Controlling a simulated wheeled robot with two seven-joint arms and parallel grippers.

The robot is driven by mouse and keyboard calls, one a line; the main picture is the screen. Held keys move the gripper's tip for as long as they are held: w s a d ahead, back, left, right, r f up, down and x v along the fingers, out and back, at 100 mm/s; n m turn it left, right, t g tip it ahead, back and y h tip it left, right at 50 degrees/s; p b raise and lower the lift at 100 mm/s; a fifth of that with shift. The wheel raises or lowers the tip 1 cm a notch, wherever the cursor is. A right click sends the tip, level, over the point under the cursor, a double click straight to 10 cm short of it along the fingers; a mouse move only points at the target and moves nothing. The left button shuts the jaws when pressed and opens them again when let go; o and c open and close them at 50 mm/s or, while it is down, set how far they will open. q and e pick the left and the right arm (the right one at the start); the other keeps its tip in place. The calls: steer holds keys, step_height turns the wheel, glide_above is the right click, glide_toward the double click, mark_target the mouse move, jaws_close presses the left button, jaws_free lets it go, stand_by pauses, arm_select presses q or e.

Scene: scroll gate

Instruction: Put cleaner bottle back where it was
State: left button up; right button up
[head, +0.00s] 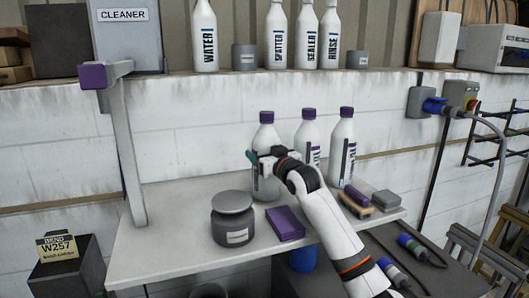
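Three white bottles with purple caps stand upright on a pale shelf (160,245): a left one (266,136), a middle one (308,133) and a right one (345,130). Their dark label lettering is partly hidden, so I cannot read which is the cleaner. My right gripper (258,160), on an arm from the lower right, is at the left bottle's upper body and covers part of it. The finger gap is hidden, so I cannot tell whether it grips the bottle. A CLEANER sign (123,15) is on a grey panel at the upper left. My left gripper is not in view.
A grey lidded jar (233,220), a purple block (286,223), a brush (356,201) and a grey block (387,200) lie on the shelf. A grey post with a purple end (93,77) rises at left. Several labelled bottles (204,38) stand on the upper ledge.

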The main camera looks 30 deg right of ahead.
steer(key=shift+r, duration=0.1)
steer(key=o, duration=1.3)
steer(key=shift+c, duration=0.2)
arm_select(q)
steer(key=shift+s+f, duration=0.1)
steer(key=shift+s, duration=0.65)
arm_select(e)
steer(key=shift+o, duration=1.3)
steer(key=shift+s, duration=0.15)
arm_select(q)
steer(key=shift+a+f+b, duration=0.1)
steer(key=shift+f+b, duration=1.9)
steer(key=shift+b, duration=0.05)
arm_select(e)
steer(key=s+a, duration=0.1)
steer(key=s, duration=1)
steer(key=shift+s, duration=0.4)
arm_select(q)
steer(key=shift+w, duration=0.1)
